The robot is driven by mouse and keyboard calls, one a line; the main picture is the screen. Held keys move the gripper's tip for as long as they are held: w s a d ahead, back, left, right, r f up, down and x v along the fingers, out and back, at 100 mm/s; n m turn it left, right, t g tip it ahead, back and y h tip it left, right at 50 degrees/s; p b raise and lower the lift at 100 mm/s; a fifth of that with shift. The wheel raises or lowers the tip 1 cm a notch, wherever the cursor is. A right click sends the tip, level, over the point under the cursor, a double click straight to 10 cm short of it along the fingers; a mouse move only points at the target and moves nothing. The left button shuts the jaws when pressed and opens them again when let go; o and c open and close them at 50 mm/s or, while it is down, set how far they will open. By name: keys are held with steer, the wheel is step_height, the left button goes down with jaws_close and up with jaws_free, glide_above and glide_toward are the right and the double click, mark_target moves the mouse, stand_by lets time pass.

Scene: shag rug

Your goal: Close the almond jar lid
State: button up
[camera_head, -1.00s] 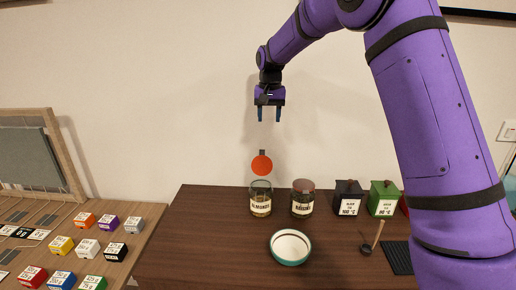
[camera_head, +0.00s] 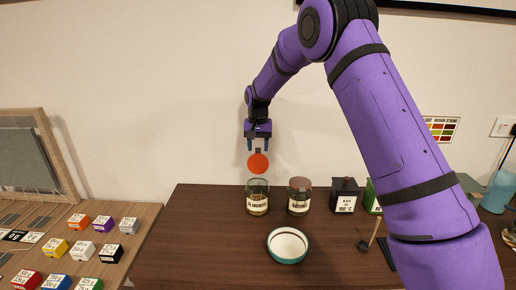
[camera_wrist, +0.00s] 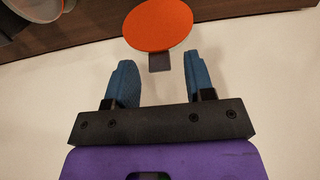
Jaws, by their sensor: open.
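The almond jar (camera_head: 257,204) is a glass jar with a white label, standing open on the dark counter near the wall. Its lid (camera_head: 257,163) is an orange-red disc, tipped up above the jar mouth, with a small dark tab (camera_head: 257,151) on its upper edge. Any hinge is not clearly visible. My gripper (camera_head: 257,148) is open and points down just above the lid. In the wrist view the lid (camera_wrist: 158,25) lies just beyond my blue fingertips (camera_wrist: 157,60), and its grey tab (camera_wrist: 160,62) shows between them. I cannot tell whether a finger touches it.
A similar jar (camera_head: 299,204) with a reddish-brown top stands close on the right. Beyond it are a black box (camera_head: 345,194) and a green one. A white bowl with a teal outside (camera_head: 288,246) sits in front. Several coloured blocks lie on the left table. The wall is close behind.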

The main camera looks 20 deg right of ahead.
steer(key=shift+f, duration=0.5)
jaws_close()
